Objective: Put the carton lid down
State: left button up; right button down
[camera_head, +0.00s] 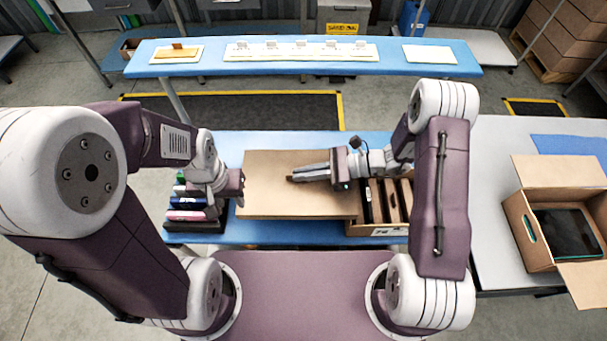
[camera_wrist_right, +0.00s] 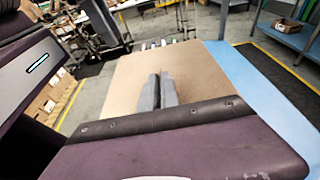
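The carton lid (camera_head: 270,203) is a flat brown panel over the blue table in the middle of the head view. It fills the middle of the right wrist view (camera_wrist_right: 135,80). My right gripper (camera_head: 292,178) reaches in from the right above the lid. Its fingers are close together at a small brown tab on the lid's top, and they also show in the right wrist view (camera_wrist_right: 159,90). My left gripper (camera_head: 241,181) is beside the lid's left edge; its fingers are mostly hidden. I cannot tell whether the lid touches the table.
A brown carton with dividers (camera_head: 375,230) stands open at the lid's right. A dark rack of coloured items (camera_head: 195,226) is at the left. An open box (camera_head: 518,215) with a dark tablet is on the grey table (camera_head: 490,150). Another blue table (camera_head: 395,69) stands behind.

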pick_arm(q)
jog(key=shift+f, duration=0.25)
pick_arm(e)
jog(key=shift+s+f, duration=0.1)
jog(key=shift+f, duration=0.2)
pick_arm(q)
jog(key=shift+f+b, duration=0.25)
jog(key=shift+b, duration=0.2)
pick_arm(e)
jog(key=shift+f, duration=0.3)
jog(key=c, duration=1.6)
grip_release()
pick_arm(q)
jog(key=shift+r, duration=0.1)
pick_arm(e)
jog(key=shift+r, duration=0.15)
